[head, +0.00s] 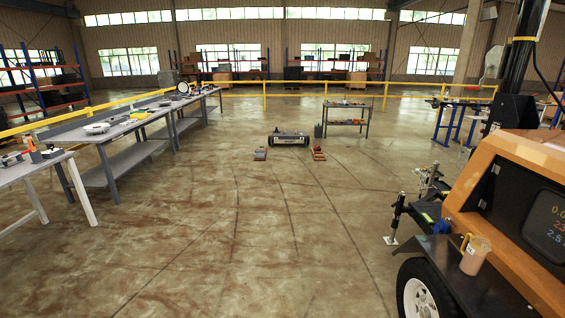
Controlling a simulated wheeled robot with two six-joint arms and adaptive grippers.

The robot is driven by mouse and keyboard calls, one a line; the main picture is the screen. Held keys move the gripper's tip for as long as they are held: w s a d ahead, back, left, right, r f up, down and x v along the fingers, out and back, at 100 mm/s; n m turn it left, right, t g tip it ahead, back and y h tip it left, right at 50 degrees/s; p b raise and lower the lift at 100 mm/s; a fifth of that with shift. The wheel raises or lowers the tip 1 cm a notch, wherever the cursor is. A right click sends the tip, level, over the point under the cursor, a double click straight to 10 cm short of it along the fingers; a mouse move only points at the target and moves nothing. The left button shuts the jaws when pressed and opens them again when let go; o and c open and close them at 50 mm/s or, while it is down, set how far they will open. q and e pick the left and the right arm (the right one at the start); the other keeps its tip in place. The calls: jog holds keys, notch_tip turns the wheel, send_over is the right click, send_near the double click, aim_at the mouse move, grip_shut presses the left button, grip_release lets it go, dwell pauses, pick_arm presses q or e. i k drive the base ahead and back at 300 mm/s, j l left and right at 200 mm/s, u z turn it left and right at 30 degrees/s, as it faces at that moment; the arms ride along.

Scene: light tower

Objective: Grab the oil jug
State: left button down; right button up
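A translucent, brownish jug (474,257) with a handle on its left side looks like the oil jug. It stands upright on the black fender (440,262) of the orange light tower (508,188), at the lower right of the head view. Its handle and upper rim show, and nothing touches it from above. Neither of my grippers is in the head view.
The tower's wheel (420,298) and hitch (425,195) stick out left of the jug. Grey workbenches (105,140) with tools line the left side. A small table (347,122) and low items stand far ahead. The concrete floor (240,230) between is clear.

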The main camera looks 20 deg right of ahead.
aim_at(478, 248)
jog(key=i+l+z, duration=0.2)
jog(key=i+z, duration=0.2)
jog(key=i, duration=0.25)
jog(key=i+z, duration=0.35)
jog(key=i, duration=0.3)
jog(key=i+j+z, duration=0.2)
jog(key=i+z, duration=0.2)
jog(key=i, duration=0.2)
jog(key=i+z, duration=0.75)
jog(key=z, duration=0.15)
jog(key=i+j+z, duration=0.3)
jog(key=z, duration=0.15)
jog(key=i+j+z, duration=0.35)
jog(key=z, duration=0.15)
jog(key=i+j+z, duration=0.25)
jog(key=j+z, duration=0.2)
jog(key=i+j+z, duration=0.15)
jog(key=j+z, duration=0.3)
